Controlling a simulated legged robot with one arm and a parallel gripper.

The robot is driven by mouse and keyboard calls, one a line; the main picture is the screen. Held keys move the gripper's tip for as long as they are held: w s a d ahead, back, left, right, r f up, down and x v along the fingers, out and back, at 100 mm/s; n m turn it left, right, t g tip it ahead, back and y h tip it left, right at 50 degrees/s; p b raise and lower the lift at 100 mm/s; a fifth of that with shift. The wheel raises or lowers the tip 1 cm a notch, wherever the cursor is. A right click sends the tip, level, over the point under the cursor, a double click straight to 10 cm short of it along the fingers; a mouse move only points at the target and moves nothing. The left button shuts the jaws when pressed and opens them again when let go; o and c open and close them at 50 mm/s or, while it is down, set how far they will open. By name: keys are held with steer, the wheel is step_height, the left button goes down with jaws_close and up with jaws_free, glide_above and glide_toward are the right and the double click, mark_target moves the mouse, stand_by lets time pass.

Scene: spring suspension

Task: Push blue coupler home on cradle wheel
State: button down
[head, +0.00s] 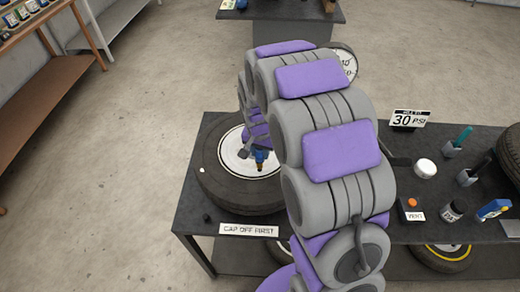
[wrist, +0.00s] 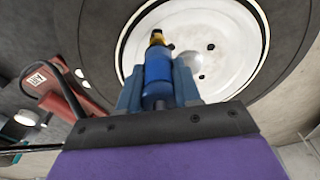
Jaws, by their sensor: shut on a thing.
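The cradle wheel (head: 219,178) lies flat on the dark table, a black tyre with a white rim (head: 237,163). The rim also shows in the wrist view (wrist: 228,65). The blue coupler (wrist: 158,75) is between the jaws of my gripper (wrist: 158,88), with its brass-coloured end (wrist: 157,38) pointing towards the rim. My gripper is shut on it. In the head view the coupler (head: 261,158) shows small above the right part of the rim. Whether the brass end touches a valve stem cannot be told; no stem is clearly visible.
A "CAP OFF FIRST" sign (head: 249,230) and a small black cap-like piece (head: 207,218) are at the table's front left. A "30 PSI" sign (head: 409,119), a white round pot (head: 425,168) and a vent box (head: 411,210) stand right of my arm. A red device (wrist: 65,95) shows in the wrist view.

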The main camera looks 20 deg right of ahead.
steer(key=shift+f, duration=0.95)
steer(key=c, duration=0.7)
jaws_free()
steer(key=shift+r, duration=0.1)
steer(key=shift+r+p, duration=0.9)
steer(key=shift+r, duration=2.5)
steer(key=shift+s, duration=0.15)
